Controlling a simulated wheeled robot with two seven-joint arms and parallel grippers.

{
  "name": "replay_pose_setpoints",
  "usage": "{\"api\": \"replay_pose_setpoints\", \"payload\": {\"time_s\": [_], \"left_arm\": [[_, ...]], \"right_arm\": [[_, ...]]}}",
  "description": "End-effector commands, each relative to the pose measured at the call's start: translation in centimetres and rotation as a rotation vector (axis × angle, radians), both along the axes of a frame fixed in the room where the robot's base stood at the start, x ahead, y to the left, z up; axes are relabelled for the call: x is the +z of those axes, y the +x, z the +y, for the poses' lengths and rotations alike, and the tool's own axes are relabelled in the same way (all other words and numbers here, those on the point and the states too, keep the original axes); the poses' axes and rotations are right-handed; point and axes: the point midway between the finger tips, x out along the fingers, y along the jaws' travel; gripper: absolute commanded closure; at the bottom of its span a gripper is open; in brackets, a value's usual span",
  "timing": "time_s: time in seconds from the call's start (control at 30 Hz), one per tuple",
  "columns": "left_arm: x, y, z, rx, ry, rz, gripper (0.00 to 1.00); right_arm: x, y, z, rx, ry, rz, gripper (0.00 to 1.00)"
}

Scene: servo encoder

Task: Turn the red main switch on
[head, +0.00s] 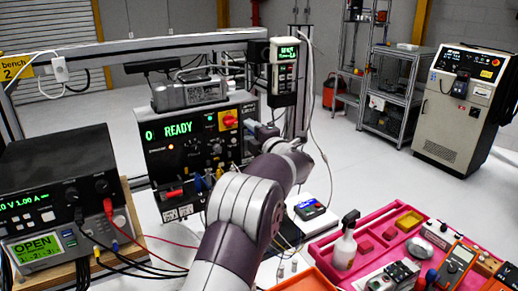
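The red main switch (230,118) is a red knob on a yellow plate at the upper right of the black control panel (170,155). The panel's display shows "0 READY" in green. My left arm reaches up from the bottom middle, and its gripper (254,130) is just right of the switch, at the panel's right edge. The gripper looks small and partly hidden by my wrist, so I cannot tell whether its fingers are open or touch the switch. My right gripper is not in view.
A black power supply (60,180) with cables stands at left. A handheld unit (284,72) hangs on the frame above my wrist. A pink tray (385,232) with a spray bottle (345,245) and tools lies at right. Red and black leads run across the bench.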

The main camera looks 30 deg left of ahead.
Motion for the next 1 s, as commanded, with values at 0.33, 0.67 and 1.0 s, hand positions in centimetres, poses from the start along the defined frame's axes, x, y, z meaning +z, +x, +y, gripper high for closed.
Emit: {"api": "replay_pose_setpoints", "payload": {"time_s": [0.33, 0.67, 1.0], "left_arm": [[-0.1, -2.6, -4.9, 0.0, 0.0, 0.002, 0.61], [0.0, -2.6, -5.0, 0.001, 0.0, 0.002, 0.61], [-3.8, 1.6, -8.8, -0.314, 0.084, 0.27, 0.61]], "right_arm": [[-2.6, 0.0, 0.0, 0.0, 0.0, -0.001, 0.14], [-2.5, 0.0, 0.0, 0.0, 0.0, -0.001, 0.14], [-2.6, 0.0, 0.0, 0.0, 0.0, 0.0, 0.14]]}}
